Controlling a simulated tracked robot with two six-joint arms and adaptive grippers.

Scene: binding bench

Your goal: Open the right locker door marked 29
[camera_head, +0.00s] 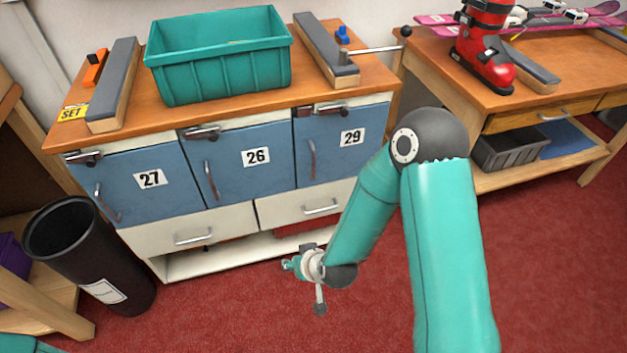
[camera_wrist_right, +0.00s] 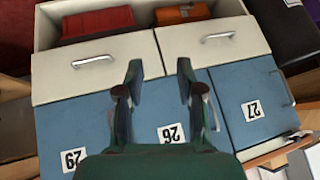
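The blue locker door marked 29 (camera_head: 330,135) is the rightmost of three doors under the bench top and is closed. Its upright handle (camera_head: 312,160) is on the door's left side. In the right wrist view door 29 (camera_wrist_right: 60,125) appears upside down at lower left, partly hidden by my gripper. My right gripper (camera_head: 287,265) is low in front of the cabinet, below and apart from door 29's handle. In the right wrist view my right gripper (camera_wrist_right: 160,72) has its fingers apart with nothing between them. My left gripper is not in view.
Closed doors 26 (camera_head: 235,178) and 27 (camera_head: 135,198) are left of door 29. White drawers (camera_head: 305,203) and an open shelf lie below. A teal bin (camera_head: 222,75) stands on the bench. A black waste bin (camera_head: 85,250) is at left. Red floor is clear in front.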

